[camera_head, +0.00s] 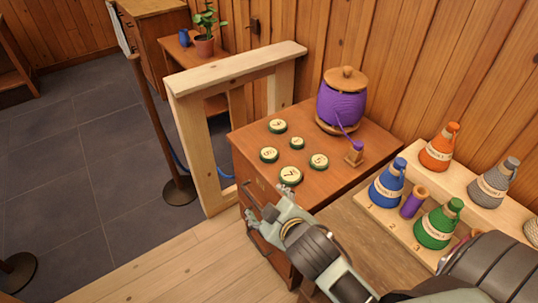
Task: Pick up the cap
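No single thing is marked as the cap. A round wooden cap-like top (346,76) with a knob sits on the purple thread-wound spool (342,106). Several flat, round, green-rimmed discs with pale numbered tops, such as this one (290,175), lie on the brown cabinet top (243,141). My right gripper (268,204) is at the cabinet's front edge, just below the nearest disc. Its fingers look spread apart, with nothing seen between them. Whether it touches the cabinet is unclear. My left gripper is not in view.
A rack at right holds orange (439,150), blue (387,188), green (436,229) and grey (493,187) cones. A wooden frame (187,125) stands left of the cabinet.

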